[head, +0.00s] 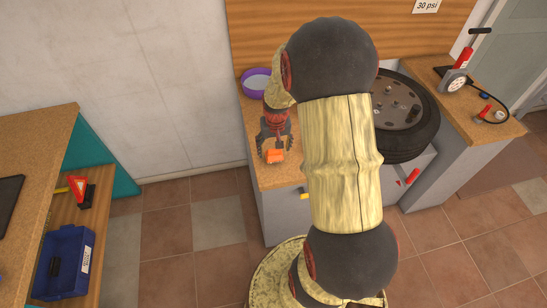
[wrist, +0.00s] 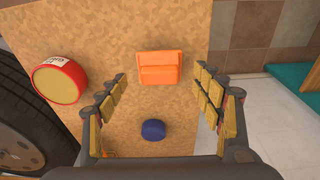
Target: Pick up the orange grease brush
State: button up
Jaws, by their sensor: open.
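The orange grease brush (wrist: 158,68) lies on the cork-like bench top (wrist: 120,35). It looks like a short block with a ridge across it. In the head view the brush (head: 275,156) shows just below my gripper's fingers. My gripper (wrist: 161,73) is open and empty, pointing down at the bench. In the wrist view the brush appears between the two fingertips, toward the far side, with gaps on both sides. It seems to be below the fingertips, but the exact height gap is unclear. In the head view my gripper (head: 275,146) is above the bench's left part.
A round blue thing (wrist: 153,130) lies between the fingers, near the palm. A red can with a yellowish top (wrist: 60,82) stands left of them. The bench edge is close to the right finger.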

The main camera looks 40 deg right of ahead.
notch_tip(320, 180, down, 2)
jog(key=shift+w+d+f, duration=0.15)
jog(key=shift+f, duration=0.05)
jog(key=shift+c, duration=0.2)
jog(key=c, duration=1.1)
jog(key=shift+c, duration=0.7)
jog(key=shift+r, duration=0.1)
